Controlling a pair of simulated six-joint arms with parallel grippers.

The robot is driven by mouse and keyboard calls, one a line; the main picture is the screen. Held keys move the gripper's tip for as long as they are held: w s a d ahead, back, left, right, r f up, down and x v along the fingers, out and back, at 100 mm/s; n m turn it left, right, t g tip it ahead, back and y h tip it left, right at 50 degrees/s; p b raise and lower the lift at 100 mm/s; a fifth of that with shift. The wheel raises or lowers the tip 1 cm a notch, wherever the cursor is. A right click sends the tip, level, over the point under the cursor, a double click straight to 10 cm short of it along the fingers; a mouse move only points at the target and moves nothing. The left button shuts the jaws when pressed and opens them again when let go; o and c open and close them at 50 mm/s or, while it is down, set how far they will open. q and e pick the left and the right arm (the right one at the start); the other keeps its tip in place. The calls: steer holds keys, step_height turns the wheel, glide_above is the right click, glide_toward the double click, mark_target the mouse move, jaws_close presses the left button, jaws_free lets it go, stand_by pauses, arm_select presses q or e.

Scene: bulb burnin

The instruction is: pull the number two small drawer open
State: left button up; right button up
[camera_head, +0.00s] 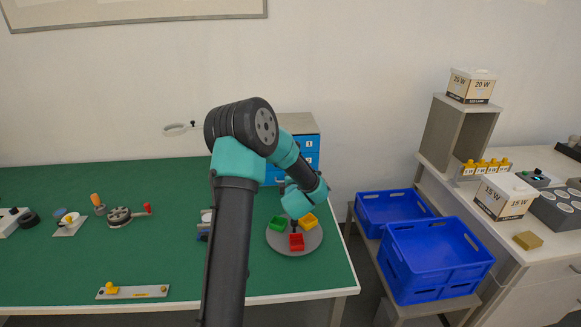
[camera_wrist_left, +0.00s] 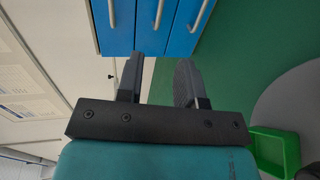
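The small drawer cabinet (camera_head: 299,122) stands at the back right of the green table, with a grey top and blue drawer fronts. The top drawer (camera_head: 312,143) bears the number 1. The drawer below it (camera_head: 311,160) has a pale label I cannot read clearly; my arm partly covers the cabinet. In the left wrist view, blue drawer fronts (camera_wrist_left: 147,40) with pale bar handles (camera_wrist_left: 158,13) lie just beyond my left gripper (camera_wrist_left: 161,60). Its two fingers are apart, with nothing between them, and short of the handles. No drawer visibly stands out. My right gripper is not in view.
A round grey turntable (camera_head: 278,246) with green, red and yellow bins sits close to my wrist. Blue crates (camera_head: 435,255) stand right of the table. A hand-cranked device (camera_head: 120,217) and small parts lie on the left.

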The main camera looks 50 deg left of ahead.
arm_select(q)
steer(key=shift+w, duration=0.1)
steer(key=x, duration=1.7)
steer(key=shift+w+a, duration=0.1)
steer(key=shift+c, duration=0.4)
jaws_close()
